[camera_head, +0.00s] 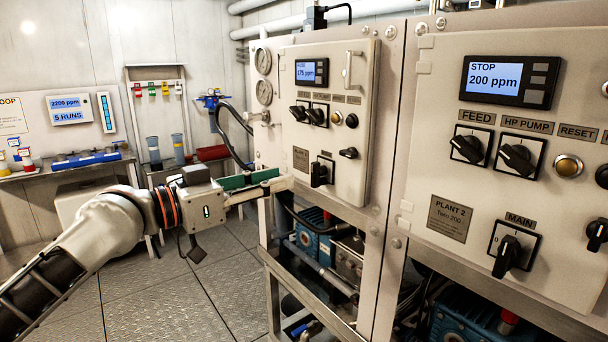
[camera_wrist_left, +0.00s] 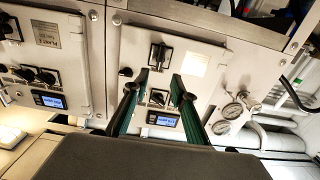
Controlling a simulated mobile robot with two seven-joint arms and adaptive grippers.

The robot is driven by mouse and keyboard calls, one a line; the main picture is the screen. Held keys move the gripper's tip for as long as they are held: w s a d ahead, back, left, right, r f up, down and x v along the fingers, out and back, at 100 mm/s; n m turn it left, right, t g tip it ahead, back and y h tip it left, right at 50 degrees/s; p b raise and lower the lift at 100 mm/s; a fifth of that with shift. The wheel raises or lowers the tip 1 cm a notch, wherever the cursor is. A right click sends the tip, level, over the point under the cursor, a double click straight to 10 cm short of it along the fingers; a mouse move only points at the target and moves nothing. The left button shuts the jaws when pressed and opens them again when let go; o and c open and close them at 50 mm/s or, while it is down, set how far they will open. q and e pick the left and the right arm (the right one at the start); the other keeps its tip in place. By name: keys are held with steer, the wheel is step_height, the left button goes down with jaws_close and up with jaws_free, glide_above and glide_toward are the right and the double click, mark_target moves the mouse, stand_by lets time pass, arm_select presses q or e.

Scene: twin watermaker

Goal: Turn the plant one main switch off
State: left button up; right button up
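The plant one panel (camera_head: 335,110) is the farther cabinet front, with a lit display (camera_head: 311,72). Its main switch (camera_head: 321,173) is a black rotary knob low on the panel, with its handle roughly upright. The switch also shows in the left wrist view (camera_wrist_left: 158,54), just beyond the fingertips. My left gripper (camera_head: 277,181) comes in from the left beside the panel's left edge, at about the switch's height. In the left wrist view its two green fingers (camera_wrist_left: 162,82) are spread with nothing between them, apart from the switch. My right gripper is not in view.
The plant two panel (camera_head: 505,160) stands nearer at right, its display (camera_head: 507,79) reading STOP 200 ppm, with its own main switch (camera_head: 507,250). Other knobs (camera_head: 309,114) and a door handle (camera_head: 348,68) stick out of plant one. Floor at left is clear.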

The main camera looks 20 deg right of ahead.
mark_target(312, 170)
arm_select(q)
steer(key=x, duration=0.7)
steer(key=shift+d, duration=0.3)
jaws_close()
